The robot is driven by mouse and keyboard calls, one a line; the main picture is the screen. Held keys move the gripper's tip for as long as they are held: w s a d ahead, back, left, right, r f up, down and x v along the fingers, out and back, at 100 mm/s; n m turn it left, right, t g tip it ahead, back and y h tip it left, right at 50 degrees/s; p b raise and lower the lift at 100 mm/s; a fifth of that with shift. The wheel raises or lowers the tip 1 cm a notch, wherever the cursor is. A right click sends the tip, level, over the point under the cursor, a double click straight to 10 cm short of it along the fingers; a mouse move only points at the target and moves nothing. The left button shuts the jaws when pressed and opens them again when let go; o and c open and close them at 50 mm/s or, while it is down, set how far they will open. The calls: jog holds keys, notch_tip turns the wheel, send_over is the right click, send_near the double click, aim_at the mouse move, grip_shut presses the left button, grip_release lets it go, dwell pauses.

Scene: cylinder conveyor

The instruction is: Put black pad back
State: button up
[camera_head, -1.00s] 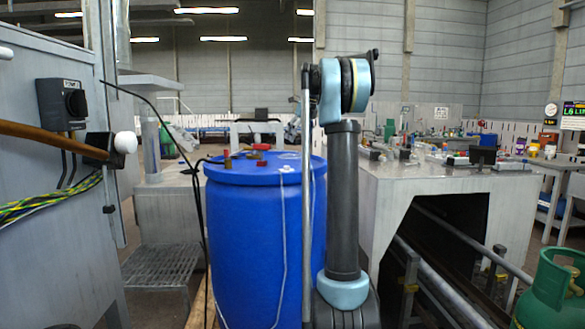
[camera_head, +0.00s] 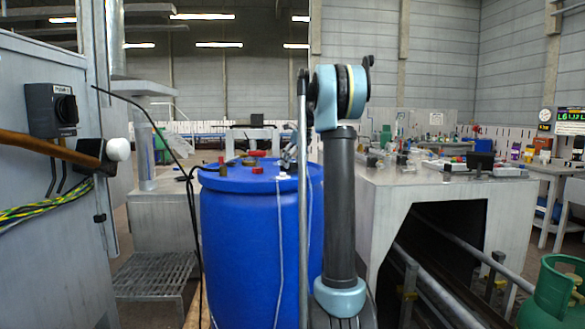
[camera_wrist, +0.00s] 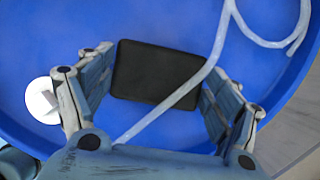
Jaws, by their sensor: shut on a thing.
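The black pad (camera_wrist: 152,68) is a dark flat rectangle with rounded corners. In the wrist view it sits between the two fingers of my gripper (camera_wrist: 160,63), which is shut on it by its left and right sides. A pale cord (camera_wrist: 190,84) crosses the view in front of the pad's lower right. Behind the pad is the blue drum's lid (camera_wrist: 30,30); I cannot tell how far above the lid the pad is. In the head view my gripper (camera_head: 288,157) shows small over the right part of the drum top, and the pad cannot be made out there.
The blue drum (camera_head: 245,250) carries red-handled fittings (camera_head: 250,157) on its top. A white cap (camera_wrist: 42,98) is on the lid, left of my gripper. A grey cabinet (camera_head: 40,230) stands at left, a metal bench (camera_head: 390,200) at right, and a green gas cylinder (camera_head: 555,290) at far right.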

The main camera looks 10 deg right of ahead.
jog(key=shift+f, duration=0.6)
jog(key=o, duration=1)
jog(key=shift+o, duration=0.2)
jog(key=v, duration=1.2)
